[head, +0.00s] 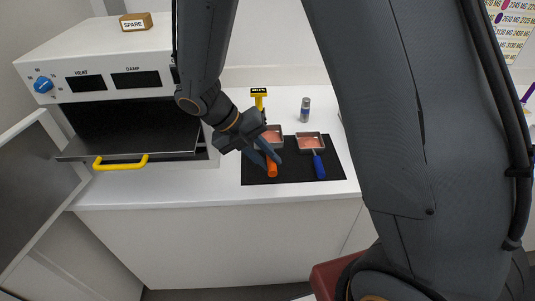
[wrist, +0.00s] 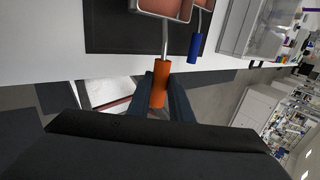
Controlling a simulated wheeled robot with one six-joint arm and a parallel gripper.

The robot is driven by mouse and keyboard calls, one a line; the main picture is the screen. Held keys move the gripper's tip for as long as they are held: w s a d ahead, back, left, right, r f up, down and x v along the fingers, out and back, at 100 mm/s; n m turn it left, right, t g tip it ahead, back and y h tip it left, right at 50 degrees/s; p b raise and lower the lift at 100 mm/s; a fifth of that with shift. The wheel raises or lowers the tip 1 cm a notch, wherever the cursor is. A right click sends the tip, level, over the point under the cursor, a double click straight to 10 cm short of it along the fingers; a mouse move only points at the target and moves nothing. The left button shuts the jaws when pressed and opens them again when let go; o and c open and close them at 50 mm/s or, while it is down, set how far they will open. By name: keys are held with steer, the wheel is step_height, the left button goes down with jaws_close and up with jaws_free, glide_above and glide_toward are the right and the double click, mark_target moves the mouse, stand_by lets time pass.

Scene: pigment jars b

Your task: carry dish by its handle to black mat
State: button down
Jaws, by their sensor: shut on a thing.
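A dish (head: 269,136) with pinkish contents and an orange handle (head: 271,168) is at the black mat (head: 254,174), on its left part. I cannot tell whether the dish rests on the mat or hangs just above it. My gripper (head: 269,160) is shut on the orange handle. In the wrist view the orange handle (wrist: 160,84) sits between my two fingers, and the dish is cut off at the top edge. A second dish (head: 310,142) with a blue handle (head: 319,166) stands on the mat to the right.
An oven (head: 115,82) with its door down and a yellow handle (head: 121,161) stands left of the mat. A yellow stand with a black label (head: 259,96) and a small grey bottle (head: 305,109) are behind the mat. The white counter (head: 215,188) is bare in front.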

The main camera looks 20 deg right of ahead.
steer(key=shift+f+b, duration=0.9)
steer(key=shift+f, duration=2.8)
steer(key=c, duration=1.5)
jaws_free()
steer(key=shift+r, duration=0.1)
step_height(320, 180, up, 4)
steer(key=p, duration=0.4)
steer(key=shift+r+p, duration=0.75)
steer(key=shift+r, duration=0.2)
steer(key=shift+s+f, duration=0.1)
